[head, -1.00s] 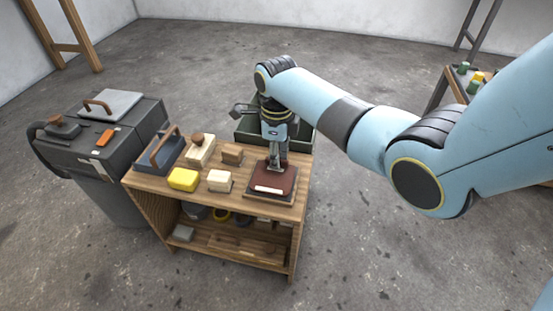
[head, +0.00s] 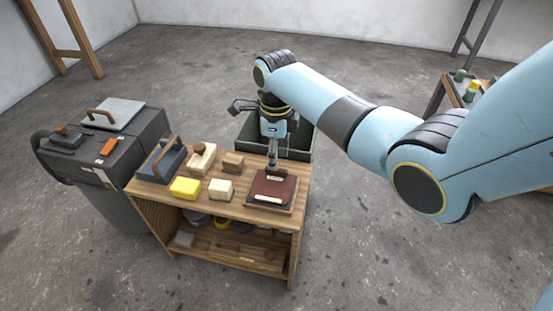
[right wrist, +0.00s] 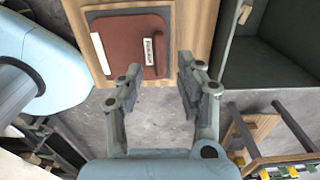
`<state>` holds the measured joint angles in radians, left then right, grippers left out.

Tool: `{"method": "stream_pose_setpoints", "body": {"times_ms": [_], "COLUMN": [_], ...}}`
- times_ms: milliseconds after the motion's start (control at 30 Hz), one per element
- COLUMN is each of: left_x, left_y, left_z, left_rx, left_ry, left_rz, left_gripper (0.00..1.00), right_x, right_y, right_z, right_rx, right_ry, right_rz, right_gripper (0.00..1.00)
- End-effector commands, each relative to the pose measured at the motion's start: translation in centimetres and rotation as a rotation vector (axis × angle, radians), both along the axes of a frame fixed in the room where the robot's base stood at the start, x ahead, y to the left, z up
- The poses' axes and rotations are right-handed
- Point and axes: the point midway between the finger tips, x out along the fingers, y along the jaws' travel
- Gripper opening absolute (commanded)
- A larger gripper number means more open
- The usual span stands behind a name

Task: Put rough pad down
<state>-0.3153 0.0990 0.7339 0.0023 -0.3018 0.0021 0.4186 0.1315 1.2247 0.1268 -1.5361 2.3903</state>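A reddish-brown pad, which looks like the rough pad (head: 278,190), lies flat on a thin grey mat (head: 250,203) at the right end of the wooden bench top. In the right wrist view the pad (right wrist: 121,46) shows a white strip and a small white label, and grey mat (right wrist: 91,15) shows along its edge. My right gripper (head: 272,164) is at the pad's far edge. In the right wrist view its two fingers (right wrist: 160,75) are spread with nothing between them. My left gripper is not in view.
The wooden bench (head: 222,211) also holds a yellow block (head: 185,188), a cream block (head: 220,189), wood-handled blocks and a blue-grey tool (head: 160,160). A dark green crate (head: 297,143) stands behind it. A dark grey bin (head: 120,190) stands at the left.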

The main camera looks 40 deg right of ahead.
Motion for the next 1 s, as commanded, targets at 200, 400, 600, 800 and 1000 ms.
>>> {"method": "stream_pose_setpoints", "body": {"times_ms": [200, 400, 600, 800, 1000], "left_x": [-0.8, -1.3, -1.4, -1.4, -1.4], "left_y": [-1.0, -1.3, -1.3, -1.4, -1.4], "left_z": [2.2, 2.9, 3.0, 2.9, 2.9], "left_rx": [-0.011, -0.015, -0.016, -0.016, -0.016], "left_ry": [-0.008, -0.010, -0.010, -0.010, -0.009], "left_rz": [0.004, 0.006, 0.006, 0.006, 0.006], "left_gripper": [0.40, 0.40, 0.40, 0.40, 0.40], "right_x": [0.1, 0.1, 0.0, 0.0, 0.0], "right_y": [0.0, 0.0, 0.0, 0.0, 0.0], "right_z": [5.6, 7.9, 8.2, 8.2, 8.2], "right_rx": [0.000, 0.001, 0.000, 0.000, 0.000], "right_ry": [-0.004, -0.001, 0.001, 0.001, 0.001], "right_rz": [0.000, 0.000, 0.000, 0.000, 0.000], "right_gripper": [0.37, 0.37, 0.37, 0.37, 0.37]}}
